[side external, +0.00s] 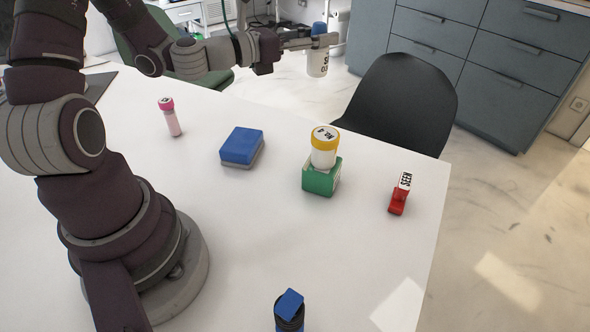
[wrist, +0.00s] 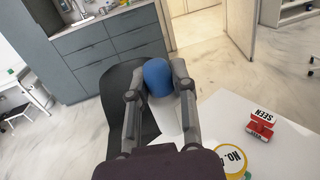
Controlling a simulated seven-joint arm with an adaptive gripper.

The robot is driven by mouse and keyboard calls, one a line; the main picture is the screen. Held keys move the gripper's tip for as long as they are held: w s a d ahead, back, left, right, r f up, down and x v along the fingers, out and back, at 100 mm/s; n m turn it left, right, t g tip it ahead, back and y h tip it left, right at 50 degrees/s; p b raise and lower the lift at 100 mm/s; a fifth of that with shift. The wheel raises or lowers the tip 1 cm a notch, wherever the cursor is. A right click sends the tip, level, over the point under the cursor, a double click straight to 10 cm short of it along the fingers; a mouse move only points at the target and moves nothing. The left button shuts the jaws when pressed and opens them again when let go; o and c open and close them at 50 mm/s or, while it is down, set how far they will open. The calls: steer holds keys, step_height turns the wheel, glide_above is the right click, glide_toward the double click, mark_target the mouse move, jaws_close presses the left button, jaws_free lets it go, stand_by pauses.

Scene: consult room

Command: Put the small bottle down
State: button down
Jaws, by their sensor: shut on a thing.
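The small bottle (side external: 318,64) is white with a blue cap and dark printing on its side. My gripper (side external: 318,40) is shut on it near the cap and holds it upright in the air, near the far edge of the white table. In the wrist view the blue cap (wrist: 157,76) sits between my two fingers (wrist: 158,84), and part of the white body shows below it. The white table (side external: 240,240) lies lower than the bottle. The black chair (side external: 410,95) stands behind that edge.
A yellow-capped bottle (side external: 324,148) stands on a green box (side external: 322,180). A red stamp (side external: 398,195), a blue-topped block (side external: 242,146), a pink-capped vial (side external: 171,118) and a dark blue-topped item (side external: 289,310) stand on the table. Bare tabletop lies between them.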

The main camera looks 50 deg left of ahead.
steer(key=s+d+f+m+g+h, duration=0.3)
steer(key=d+f+m+h, duration=0.1)
steer(key=d, duration=0.4)
steer(key=s+d+f+m+g+h, duration=0.3)
steer(key=d+g+h, duration=0.1)
steer(key=d, duration=0.3)
steer(key=s+d+f+m+g+h, duration=0.3)
steer(key=d+f+m+h, duration=0.15)
steer(key=d, duration=0.35)
steer(key=shift+n+g, duration=0.25)
steer(key=shift+g, duration=0.15)
steer(key=f, duration=0.5)
steer(key=s+f, duration=0.1)
steer(key=f, duration=0.1)
steer(key=shift+d+f, duration=0.15)
steer(key=shift+d, duration=0.2)
steer(key=shift+f, duration=0.15)
steer(key=c, duration=0.9)
jaws_free()
steer(key=shift+f, duration=0.1)
steer(key=shift+c, duration=0.2)
